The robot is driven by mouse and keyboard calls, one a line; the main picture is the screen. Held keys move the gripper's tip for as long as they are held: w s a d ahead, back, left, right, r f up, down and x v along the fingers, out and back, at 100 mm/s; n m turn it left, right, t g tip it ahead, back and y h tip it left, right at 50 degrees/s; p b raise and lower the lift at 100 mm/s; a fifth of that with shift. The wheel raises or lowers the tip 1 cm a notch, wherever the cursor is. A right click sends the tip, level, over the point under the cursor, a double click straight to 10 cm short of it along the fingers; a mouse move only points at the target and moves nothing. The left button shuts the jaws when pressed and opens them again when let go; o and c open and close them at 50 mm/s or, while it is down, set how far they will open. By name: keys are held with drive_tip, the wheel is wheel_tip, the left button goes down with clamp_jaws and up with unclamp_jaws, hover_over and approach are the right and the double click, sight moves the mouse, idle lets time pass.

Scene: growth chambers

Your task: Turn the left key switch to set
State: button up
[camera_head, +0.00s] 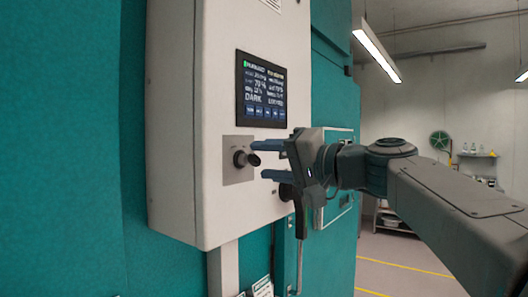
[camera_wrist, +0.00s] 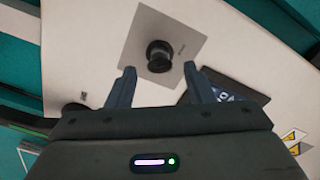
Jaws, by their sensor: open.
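A black round key switch (camera_head: 243,158) sits on a square grey plate (camera_head: 232,176) on the front of a white control box (camera_head: 185,120). In the wrist view the key switch (camera_wrist: 159,56) stands out from its plate (camera_wrist: 150,32), just beyond and between my fingertips. My gripper (camera_head: 258,160) is open, with its two fingers pointing left at the switch. In the wrist view my gripper (camera_wrist: 160,80) shows one finger on each side of the switch, apart from it. The small label on the plate is too small to read.
A dark display screen (camera_head: 261,91) is above the switch on the same box. A dark door handle (camera_head: 297,210) hangs just below my gripper. The teal chamber wall (camera_head: 80,150) lies behind the box. Shelves with bottles (camera_head: 477,158) stand far back at the right.

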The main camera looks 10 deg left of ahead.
sight(261, 161)
drive_tip(key=shift+p+x, duration=0.4)
drive_tip(key=shift+x, duration=1.5)
drive_tip(key=c, duration=1)
